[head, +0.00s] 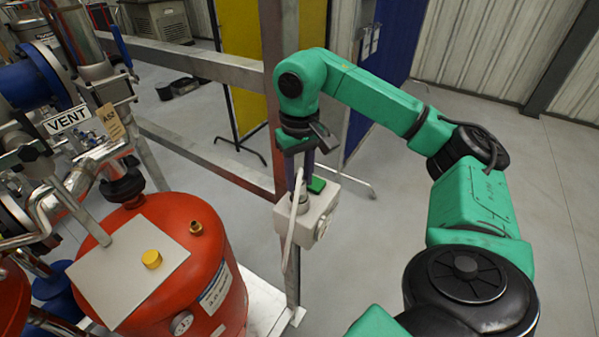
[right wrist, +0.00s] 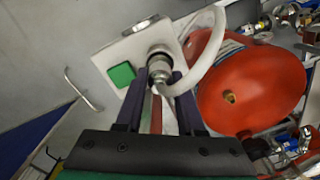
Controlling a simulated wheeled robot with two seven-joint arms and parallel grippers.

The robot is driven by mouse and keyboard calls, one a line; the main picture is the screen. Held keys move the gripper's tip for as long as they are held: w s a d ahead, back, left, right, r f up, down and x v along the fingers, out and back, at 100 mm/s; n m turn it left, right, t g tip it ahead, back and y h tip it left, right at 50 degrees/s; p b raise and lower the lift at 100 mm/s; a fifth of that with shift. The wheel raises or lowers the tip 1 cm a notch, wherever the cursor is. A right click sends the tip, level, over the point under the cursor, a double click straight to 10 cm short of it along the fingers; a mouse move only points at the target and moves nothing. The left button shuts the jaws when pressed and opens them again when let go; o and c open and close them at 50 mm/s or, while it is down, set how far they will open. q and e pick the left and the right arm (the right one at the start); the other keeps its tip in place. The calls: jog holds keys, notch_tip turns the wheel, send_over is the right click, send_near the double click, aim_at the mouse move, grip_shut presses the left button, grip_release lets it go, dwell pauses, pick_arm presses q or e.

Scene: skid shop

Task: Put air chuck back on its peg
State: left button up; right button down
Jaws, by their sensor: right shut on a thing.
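My right gripper (head: 302,172) reaches down from the green arm beside the upright metal post, its dark fingers just above a white box (head: 318,212). In the right wrist view my right gripper (right wrist: 158,80) is shut on the air chuck (right wrist: 160,68), a silvery metal fitting between the fingertips. A white hose (right wrist: 212,48) curves away from the chuck; it also hangs down past the box in the head view (head: 292,225). The box also shows in the right wrist view (right wrist: 125,50), behind the chuck. Whether chuck and box touch is unclear. I cannot make out the peg. My left gripper is not in view.
A red tank (head: 205,245) stands left of the post (head: 275,75). Pipework with a VENT sign (head: 67,119) stands above it. A metal rail (head: 200,155) runs left from the post. Grey floor (head: 375,225) is open behind my arm.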

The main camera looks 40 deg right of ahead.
jog(key=shift+f+b, duration=0.35)
jog(key=shift+f, duration=0.15)
jog(key=shift+f+b, duration=0.4)
jog(key=shift+f, duration=0.15)
jog(key=shift+c, duration=0.6)
grip_release()
